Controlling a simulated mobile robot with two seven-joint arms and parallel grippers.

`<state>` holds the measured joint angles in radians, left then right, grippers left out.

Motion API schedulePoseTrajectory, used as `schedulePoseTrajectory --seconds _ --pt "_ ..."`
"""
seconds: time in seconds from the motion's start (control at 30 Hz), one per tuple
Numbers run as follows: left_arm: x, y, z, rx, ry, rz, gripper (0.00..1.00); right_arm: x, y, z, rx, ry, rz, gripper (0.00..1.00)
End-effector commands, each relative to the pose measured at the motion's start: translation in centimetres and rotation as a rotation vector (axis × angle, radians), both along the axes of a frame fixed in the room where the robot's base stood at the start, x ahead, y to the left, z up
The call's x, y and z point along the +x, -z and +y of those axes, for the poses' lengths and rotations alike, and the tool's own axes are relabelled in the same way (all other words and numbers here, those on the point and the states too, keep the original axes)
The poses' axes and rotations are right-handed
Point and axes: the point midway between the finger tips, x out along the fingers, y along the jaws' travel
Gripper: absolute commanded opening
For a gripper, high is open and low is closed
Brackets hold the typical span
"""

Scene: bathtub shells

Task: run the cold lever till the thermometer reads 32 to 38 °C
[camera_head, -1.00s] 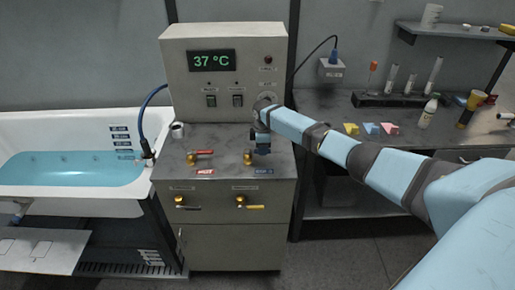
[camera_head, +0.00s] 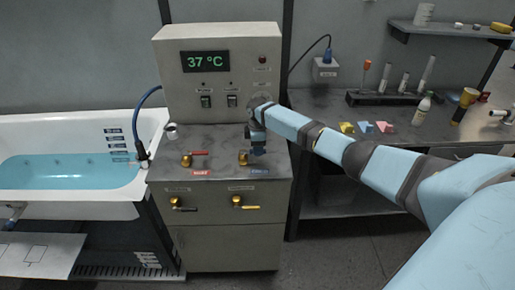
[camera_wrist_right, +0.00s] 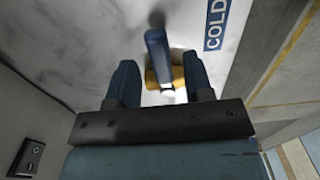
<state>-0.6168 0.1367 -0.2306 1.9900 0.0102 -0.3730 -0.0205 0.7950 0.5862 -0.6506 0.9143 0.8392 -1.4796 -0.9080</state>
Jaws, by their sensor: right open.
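The thermometer display (camera_head: 205,61) on the beige console reads 37 °C in green. The cold lever's brass base (camera_head: 243,159) stands on the console's grey top; its handle is mostly hidden by my gripper in the head view. In the right wrist view the blue cold lever (camera_wrist_right: 157,52) rises from its brass base between my fingertips, by the COLD label (camera_wrist_right: 216,22). My right gripper (camera_wrist_right: 158,84) is open, with a gap on each side of the lever. In the head view that gripper (camera_head: 257,145) is over the cold lever. My left gripper is out of view.
The hot lever (camera_head: 195,155), with a red handle, is left of the cold one. A white cup (camera_head: 171,131) stands at the back left of the top. The tub (camera_head: 70,203) holds blue water at left. A dark bench (camera_head: 325,103) with small items is at right.

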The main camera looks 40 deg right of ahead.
Motion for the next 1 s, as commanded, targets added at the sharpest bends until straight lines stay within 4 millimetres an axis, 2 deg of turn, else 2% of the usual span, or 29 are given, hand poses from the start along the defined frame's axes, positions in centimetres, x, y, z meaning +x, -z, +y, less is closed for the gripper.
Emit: schedulePoseTrajectory --seconds 0.4,0.53,0.73,1.0 --pt "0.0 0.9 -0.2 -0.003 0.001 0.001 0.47 0.1 -8.8 0.0 0.0 -0.003 -0.006 0.47" --pt "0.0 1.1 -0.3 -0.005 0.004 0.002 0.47 0.1 -11.1 0.0 -0.001 -0.002 -0.004 0.47" --pt "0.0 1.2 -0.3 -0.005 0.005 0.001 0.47 0.1 -12.8 0.0 0.001 -0.002 -0.003 0.47" --pt "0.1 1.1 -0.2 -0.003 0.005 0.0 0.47 0.1 -13.1 0.1 0.001 -0.002 -0.003 0.47"
